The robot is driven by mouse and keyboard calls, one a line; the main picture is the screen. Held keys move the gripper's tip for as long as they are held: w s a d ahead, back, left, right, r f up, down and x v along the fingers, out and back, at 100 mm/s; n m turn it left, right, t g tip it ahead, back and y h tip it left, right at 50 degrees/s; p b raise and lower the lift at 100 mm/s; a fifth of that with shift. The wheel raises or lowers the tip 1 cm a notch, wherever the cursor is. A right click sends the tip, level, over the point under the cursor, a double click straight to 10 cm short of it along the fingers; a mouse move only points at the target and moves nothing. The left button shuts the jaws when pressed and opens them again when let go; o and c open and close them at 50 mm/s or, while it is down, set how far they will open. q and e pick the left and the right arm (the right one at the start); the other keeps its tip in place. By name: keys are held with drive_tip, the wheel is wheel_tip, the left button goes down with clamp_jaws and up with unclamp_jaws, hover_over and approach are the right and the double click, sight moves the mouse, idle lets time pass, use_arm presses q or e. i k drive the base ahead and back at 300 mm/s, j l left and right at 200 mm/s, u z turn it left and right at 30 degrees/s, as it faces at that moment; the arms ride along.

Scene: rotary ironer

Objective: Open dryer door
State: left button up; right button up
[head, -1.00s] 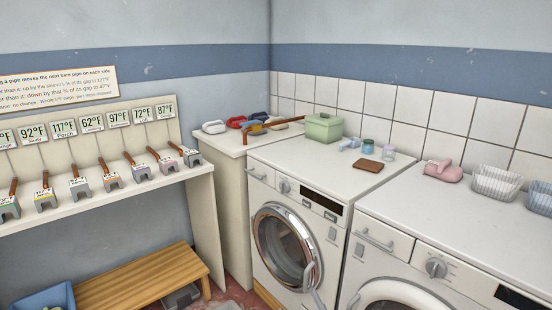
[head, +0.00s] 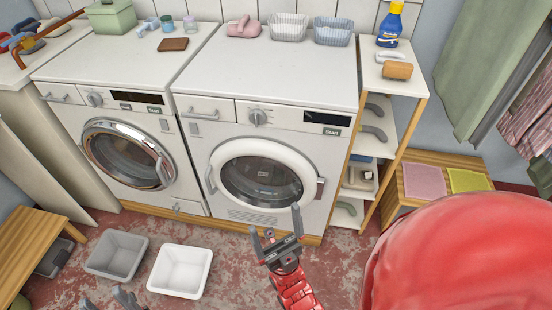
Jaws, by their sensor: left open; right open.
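Two white front-loading machines stand side by side, and both round doors look shut. The left machine (head: 112,175) has a chrome-ringed door (head: 93,131). I cannot tell from labels which is the dryer. My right gripper (head: 275,224) is open and empty, low in front of the right machine's door and apart from it. My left gripper (head: 108,299) is open at the bottom edge, mostly cut off.
A grey bin (head: 117,254) and a white bin (head: 180,270) stand on the floor before the machines. A wooden bench (head: 40,232) is at left. A narrow shelf (head: 392,135) and a low table (head: 425,160) stand to the right. My red arm covers the lower right.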

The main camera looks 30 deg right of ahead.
sight(312, 187)
drive_tip(key=z, duration=0.75)
drive_tip(key=i+u, duration=0.1)
drive_tip(key=i, duration=0.7)
